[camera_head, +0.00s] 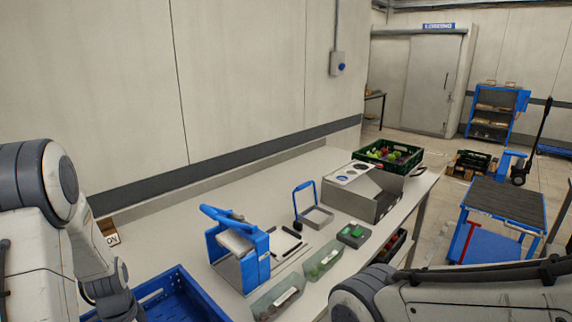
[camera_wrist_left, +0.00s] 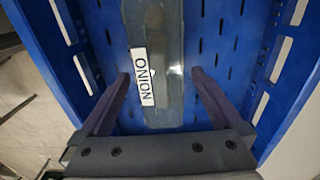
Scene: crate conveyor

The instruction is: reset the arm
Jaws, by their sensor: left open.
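My left arm (camera_head: 85,235) comes in from the left in the head view and reaches down beside the blue crate; its fingers are hidden there. In the left wrist view my left gripper (camera_wrist_left: 160,75) is open over the inside of the blue crate (camera_wrist_left: 222,45). A clear container (camera_wrist_left: 170,105) with a white ONION label (camera_wrist_left: 142,76) lies in the crate between the fingers, with gaps on both sides. The crate also shows at the bottom of the head view (camera_head: 172,283). My right arm (camera_head: 470,290) is at the bottom right; its gripper is out of view.
The white counter (camera_head: 160,225) holds a blue slicer (camera_head: 238,250), two clear containers (camera_head: 320,262), a grey box machine (camera_head: 362,190) and a green crate of vegetables (camera_head: 388,155). A blue cart (camera_head: 503,205) stands at the right. The wall closes the back side.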

